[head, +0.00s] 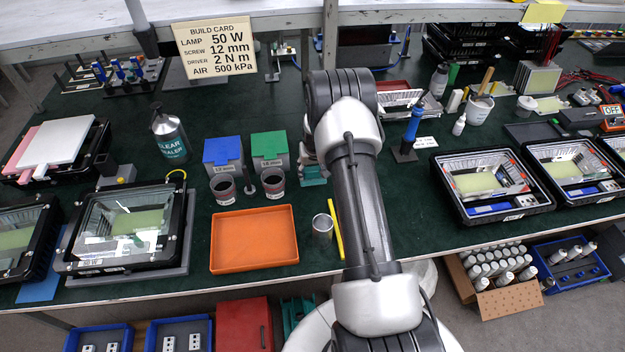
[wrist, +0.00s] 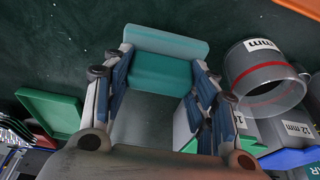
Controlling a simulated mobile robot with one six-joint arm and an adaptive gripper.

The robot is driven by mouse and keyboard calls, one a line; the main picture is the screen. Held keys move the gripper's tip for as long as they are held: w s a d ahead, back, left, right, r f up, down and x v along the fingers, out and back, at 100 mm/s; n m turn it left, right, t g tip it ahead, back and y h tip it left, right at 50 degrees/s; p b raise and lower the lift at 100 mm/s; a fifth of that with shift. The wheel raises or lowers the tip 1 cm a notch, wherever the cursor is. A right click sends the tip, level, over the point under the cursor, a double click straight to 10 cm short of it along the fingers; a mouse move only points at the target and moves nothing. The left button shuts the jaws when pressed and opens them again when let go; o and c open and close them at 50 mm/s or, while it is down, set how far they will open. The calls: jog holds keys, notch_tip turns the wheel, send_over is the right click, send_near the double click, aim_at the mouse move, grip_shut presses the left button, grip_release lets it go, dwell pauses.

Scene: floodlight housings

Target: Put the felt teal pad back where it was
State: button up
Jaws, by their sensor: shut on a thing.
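The teal pad (wrist: 162,72) is a blocky teal piece with a lighter upper face, seen between the fingertips in the wrist view. My gripper (wrist: 158,82) is shut on it, one finger at each side. In the head view the pad (head: 314,176) shows partly, below my gripper (head: 310,163) and just right of the green-lidded bin. My arm hides part of the gripper there. I cannot tell whether the pad touches the green table top (head: 400,215).
Close by stand the green-lidded bin (head: 270,148), the blue-lidded bin (head: 222,153) and two dark cups, one (head: 273,184) nearest. An orange tray (head: 254,239), a metal can (head: 322,226) and a yellow stick (head: 336,232) lie nearer the front. A blue-handled tool (head: 411,130) stands right of my arm.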

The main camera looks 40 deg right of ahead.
aim_at(313, 178)
notch_tip(313, 178, down, 4)
jog(key=shift+f+b, duration=0.25)
jog(key=shift+b, duration=0.2)
jog(key=shift+r, duration=0.1)
jog(key=o, duration=0.9)
jog(key=shift+o, duration=0.2)
